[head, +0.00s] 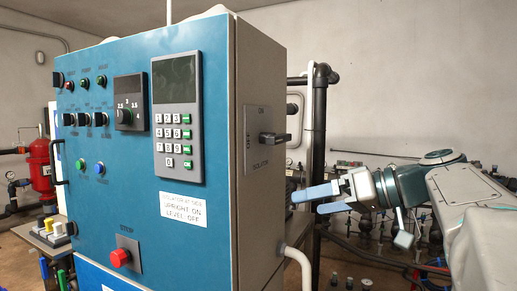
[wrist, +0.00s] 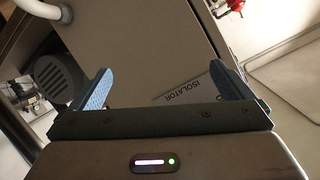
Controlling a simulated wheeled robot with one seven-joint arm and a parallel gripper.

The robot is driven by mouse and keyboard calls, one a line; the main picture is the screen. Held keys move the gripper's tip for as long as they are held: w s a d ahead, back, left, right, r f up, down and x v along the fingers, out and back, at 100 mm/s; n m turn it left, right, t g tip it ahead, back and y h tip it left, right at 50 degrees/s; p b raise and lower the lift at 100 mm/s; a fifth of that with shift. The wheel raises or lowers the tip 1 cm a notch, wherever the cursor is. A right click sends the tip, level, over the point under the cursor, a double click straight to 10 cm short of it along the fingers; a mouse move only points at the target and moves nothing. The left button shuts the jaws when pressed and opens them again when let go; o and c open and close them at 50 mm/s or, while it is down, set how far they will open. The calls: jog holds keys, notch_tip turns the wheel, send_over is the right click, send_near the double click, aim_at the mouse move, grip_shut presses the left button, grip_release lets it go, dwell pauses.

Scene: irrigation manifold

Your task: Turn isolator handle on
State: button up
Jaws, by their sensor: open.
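The isolator handle (head: 275,137) is a dark lever on a grey plate (head: 253,160) on the right side of the blue-fronted cabinet (head: 120,190). It lies level, with ON marked above it, OFF at the plate's left and ISOLATOR below. My gripper (head: 310,201) is open and empty, below and to the right of the handle, apart from it. In the wrist view my gripper (wrist: 159,74) faces the cabinet side, and the plate's ISOLATOR lettering (wrist: 183,91) shows between the fingers. The handle does not show there.
A front label (head: 184,209) reads upright on, level off. A white conduit (head: 298,262) leaves the cabinet's side low down. A dark vertical pipe (head: 318,130) stands behind, and a grey motor-like part (wrist: 55,78) shows left in the wrist view.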

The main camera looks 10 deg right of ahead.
aim_at(284, 137)
jog(key=s+d+r+n+t+y, duration=0.25)
jog(key=d+r+n, duration=0.35)
jog(key=r, duration=0.6)
jog(key=shift+g+y, duration=0.25)
jog(key=shift+y, duration=0.1)
jog(key=p+x, duration=0.1)
jog(key=x, duration=0.6)
jog(key=p+x, duration=0.1)
jog(key=x, duration=0.6)
jog(key=shift+w+d+f+p, duration=0.15)
jog(key=shift+f+p, duration=0.1)
jog(key=shift+p, duration=0.15)
jog(key=c, duration=0.8)
